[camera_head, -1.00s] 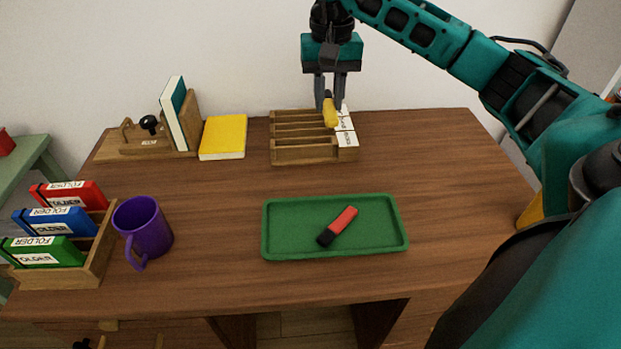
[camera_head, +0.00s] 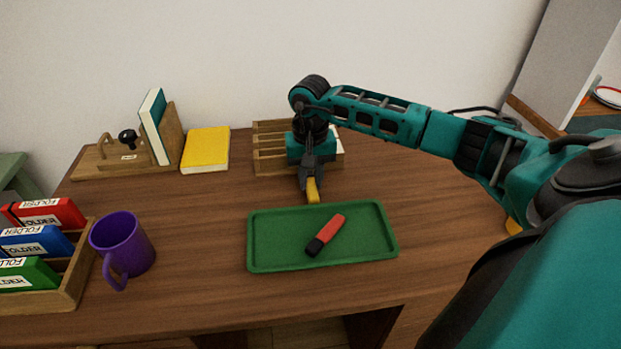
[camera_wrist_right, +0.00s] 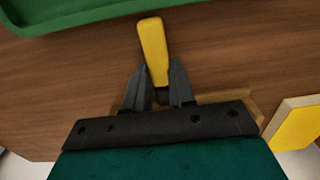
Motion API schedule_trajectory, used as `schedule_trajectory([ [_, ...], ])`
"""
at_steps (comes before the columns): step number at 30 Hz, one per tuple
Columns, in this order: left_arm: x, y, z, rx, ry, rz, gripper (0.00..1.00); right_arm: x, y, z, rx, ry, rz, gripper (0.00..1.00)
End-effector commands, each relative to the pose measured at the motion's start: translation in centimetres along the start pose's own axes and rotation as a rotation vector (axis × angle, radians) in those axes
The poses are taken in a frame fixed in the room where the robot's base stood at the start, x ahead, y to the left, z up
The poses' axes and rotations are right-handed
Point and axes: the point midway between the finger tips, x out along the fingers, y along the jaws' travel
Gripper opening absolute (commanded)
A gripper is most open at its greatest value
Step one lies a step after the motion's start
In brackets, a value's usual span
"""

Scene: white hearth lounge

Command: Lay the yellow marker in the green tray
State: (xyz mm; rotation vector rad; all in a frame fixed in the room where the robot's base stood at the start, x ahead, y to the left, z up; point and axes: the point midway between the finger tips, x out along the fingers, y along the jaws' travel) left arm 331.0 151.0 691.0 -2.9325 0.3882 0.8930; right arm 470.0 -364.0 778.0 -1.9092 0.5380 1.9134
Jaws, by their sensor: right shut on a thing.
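The yellow marker (camera_head: 313,189) is held in my right gripper (camera_head: 311,178), just behind the far edge of the green tray. In the right wrist view the marker (camera_wrist_right: 153,50) sticks out from between the fingers of the gripper (camera_wrist_right: 160,85), pointing toward the tray (camera_wrist_right: 60,14). The green tray (camera_head: 262,257) lies on the desk. A red marker with a black end (camera_head: 326,234) lies in the tray's middle. My left gripper is not in view.
A wooden slotted organizer (camera_head: 270,155) stands behind my right gripper, partly hidden by it. A yellow book (camera_head: 207,149) lies to its left. A purple mug (camera_head: 122,248) and a folder rack (camera_head: 78,275) stand at the left. The desk right of the tray is clear.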

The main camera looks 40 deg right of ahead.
Motion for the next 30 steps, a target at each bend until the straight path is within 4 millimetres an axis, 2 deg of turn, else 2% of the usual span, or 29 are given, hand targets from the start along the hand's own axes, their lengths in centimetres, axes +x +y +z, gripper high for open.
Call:
schedule_trajectory([
  [11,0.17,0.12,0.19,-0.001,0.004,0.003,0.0,0.72,0.01,-0.03,0.0,0.001,0.0,0.0],
  [12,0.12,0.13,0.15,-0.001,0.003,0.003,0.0,0.64,0.0,-0.03,0.0,0.001,0.0,0.26],
  [19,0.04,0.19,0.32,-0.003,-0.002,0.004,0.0,0.57,0.0,-0.03,0.0,0.001,0.0,0.48],
  [26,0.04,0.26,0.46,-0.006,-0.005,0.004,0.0,0.54,0.0,-0.02,0.0,0.001,0.0,0.5],
  [30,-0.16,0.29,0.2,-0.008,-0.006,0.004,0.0,-0.18,-0.01,-0.07,0.0,0.002,-0.001,0.5],
])
